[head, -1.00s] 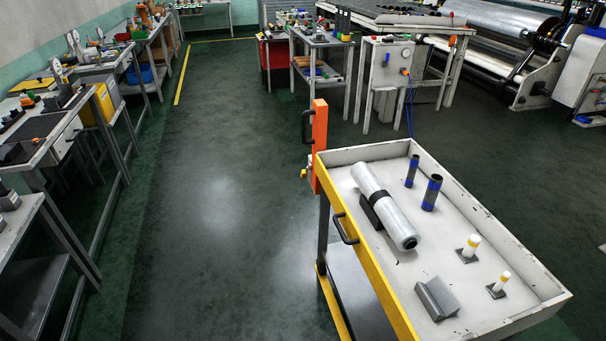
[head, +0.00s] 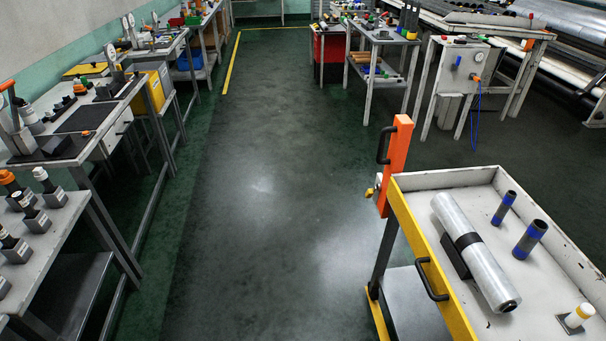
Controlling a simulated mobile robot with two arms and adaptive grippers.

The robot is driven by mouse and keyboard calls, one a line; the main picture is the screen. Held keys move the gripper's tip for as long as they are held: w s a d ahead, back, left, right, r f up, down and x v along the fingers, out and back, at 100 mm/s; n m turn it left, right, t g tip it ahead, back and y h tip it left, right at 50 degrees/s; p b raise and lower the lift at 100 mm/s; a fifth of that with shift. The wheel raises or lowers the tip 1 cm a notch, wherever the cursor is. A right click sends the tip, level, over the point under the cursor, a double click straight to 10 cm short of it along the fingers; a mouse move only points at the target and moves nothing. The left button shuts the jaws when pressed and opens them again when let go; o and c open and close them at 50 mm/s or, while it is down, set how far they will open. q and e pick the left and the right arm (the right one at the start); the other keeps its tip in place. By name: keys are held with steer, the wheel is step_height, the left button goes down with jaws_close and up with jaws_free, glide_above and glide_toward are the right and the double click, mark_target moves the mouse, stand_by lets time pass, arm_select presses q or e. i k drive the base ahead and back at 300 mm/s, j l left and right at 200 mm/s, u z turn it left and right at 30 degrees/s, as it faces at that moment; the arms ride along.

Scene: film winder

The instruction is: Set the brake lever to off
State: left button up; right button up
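A trolley with a white tray top and a yellow side rail (head: 432,265) stands at the right. An orange upright post (head: 396,165) with a black handle rises at its far left corner. A small yellow-orange part (head: 370,193) sticks out to the left low on this post. It may be the brake lever, but it is too small to tell for sure or to read its setting. Neither of my grippers is in view.
The tray holds a silver film roll (head: 475,252) on a dark cradle, two dark blue-banded tubes (head: 530,239) and a white-and-yellow peg (head: 579,315). Workbenches (head: 40,245) line the left wall. The floor (head: 260,210) between benches and trolley is clear.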

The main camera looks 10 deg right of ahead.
mark_target(369, 192)
steer(key=i+j+u, duration=0.15)
steer(key=i, duration=0.65)
steer(key=i+j+u, duration=0.2)
steer(key=i, duration=0.65)
steer(key=i+z, duration=0.25)
steer(key=z, duration=0.15)
steer(key=i+j+z, duration=0.15)
steer(key=z, duration=0.2)
steer(key=i+j+z, duration=0.2)
steer(key=z, duration=0.2)
steer(key=i+j+z, duration=0.25)
steer(key=z, duration=0.15)
steer(key=i, duration=0.05)
